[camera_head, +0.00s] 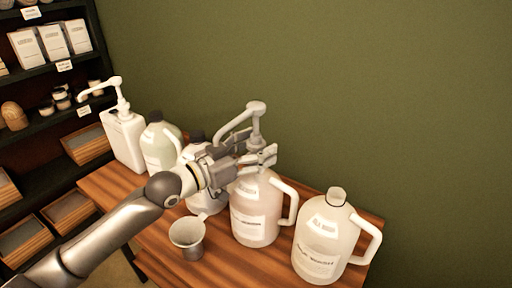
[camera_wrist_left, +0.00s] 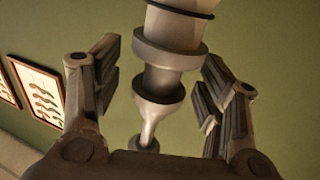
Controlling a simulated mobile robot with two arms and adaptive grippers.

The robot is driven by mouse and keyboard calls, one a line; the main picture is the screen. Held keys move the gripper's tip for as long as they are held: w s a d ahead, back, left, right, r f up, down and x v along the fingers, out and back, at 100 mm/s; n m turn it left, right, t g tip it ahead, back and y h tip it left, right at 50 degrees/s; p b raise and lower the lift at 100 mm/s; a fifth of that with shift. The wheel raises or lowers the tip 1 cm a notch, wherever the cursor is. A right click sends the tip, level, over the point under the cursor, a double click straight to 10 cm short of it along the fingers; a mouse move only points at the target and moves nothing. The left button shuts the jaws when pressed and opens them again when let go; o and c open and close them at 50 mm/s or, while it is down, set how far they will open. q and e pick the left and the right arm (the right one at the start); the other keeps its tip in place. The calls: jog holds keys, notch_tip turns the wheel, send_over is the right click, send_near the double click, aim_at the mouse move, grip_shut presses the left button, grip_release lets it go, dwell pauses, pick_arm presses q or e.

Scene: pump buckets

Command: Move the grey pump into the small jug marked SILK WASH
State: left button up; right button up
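The grey pump (camera_head: 256,124), with a bent spout pointing left, stands upright at the mouth of the middle clear jug (camera_head: 255,212). My left gripper (camera_head: 262,158) is beside the pump's lower part, just above that jug. In the left wrist view, the pump's stem and collars (camera_wrist_left: 165,75) lie between the two fingers of my left gripper (camera_wrist_left: 163,95), with gaps on both sides, so it is open. The gripper hides where the pump meets the jug. A clear jug with a handle and open neck (camera_head: 325,240) stands at right; its label is too blurred to read surely. My right gripper is not in view.
A white bottle with a white pump (camera_head: 124,138), a greenish jug (camera_head: 160,146) and another white bottle partly behind my arm stand on the wooden table (camera_head: 270,268). Shelves are at left, a green wall behind.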

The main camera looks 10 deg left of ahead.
pick_arm(q)
jog(key=shift+f, duration=0.1)
jog(key=shift+s+a, duration=0.25)
jog(key=v, duration=1.1)
jog(key=shift+s+a, duration=0.1)
jog(key=shift+s, duration=0.05)
jog(key=shift+p, duration=0.3)
dwell(0.3)
